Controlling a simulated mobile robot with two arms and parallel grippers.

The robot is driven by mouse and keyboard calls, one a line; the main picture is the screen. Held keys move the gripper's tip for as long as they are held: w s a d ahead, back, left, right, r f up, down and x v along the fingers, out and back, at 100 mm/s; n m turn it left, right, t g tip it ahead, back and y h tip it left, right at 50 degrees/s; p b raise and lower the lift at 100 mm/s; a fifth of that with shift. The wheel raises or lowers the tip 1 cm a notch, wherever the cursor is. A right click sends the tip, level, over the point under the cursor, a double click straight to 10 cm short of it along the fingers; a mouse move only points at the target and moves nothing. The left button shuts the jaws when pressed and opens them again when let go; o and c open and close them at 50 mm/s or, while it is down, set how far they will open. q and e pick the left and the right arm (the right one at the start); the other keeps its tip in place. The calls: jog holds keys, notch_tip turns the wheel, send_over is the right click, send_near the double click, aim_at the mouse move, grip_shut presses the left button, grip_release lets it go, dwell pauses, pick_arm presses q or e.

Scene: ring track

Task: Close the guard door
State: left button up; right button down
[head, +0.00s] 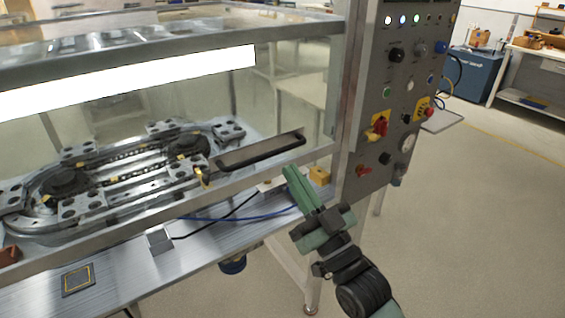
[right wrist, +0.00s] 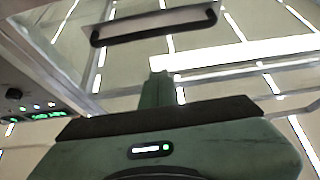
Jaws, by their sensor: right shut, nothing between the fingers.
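The guard door (head: 245,182) is a clear panel in a metal frame on the front of the machine. It hangs in front of the ring track (head: 120,172), its lower rail low near the bench top. I cannot tell if a gap is left below it. Its dark bar handle (head: 262,157) sits near the lower right; it also shows in the right wrist view (right wrist: 150,34). My right gripper (head: 292,172) is shut and empty, its green fingertips just below and right of the handle, seemingly apart from it. The fingers also show in the right wrist view (right wrist: 157,90). My left gripper is out of view.
A control panel (head: 398,105) with buttons and knobs stands right of the door. Blue and black cables (head: 225,219) and a yellow block (head: 319,175) lie on the bench ledge (head: 200,258). The floor right of my right arm is clear.

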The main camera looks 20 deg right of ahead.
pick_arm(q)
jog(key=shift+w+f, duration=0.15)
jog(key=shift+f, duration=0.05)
pick_arm(e)
jog(key=shift+v, duration=1.1)
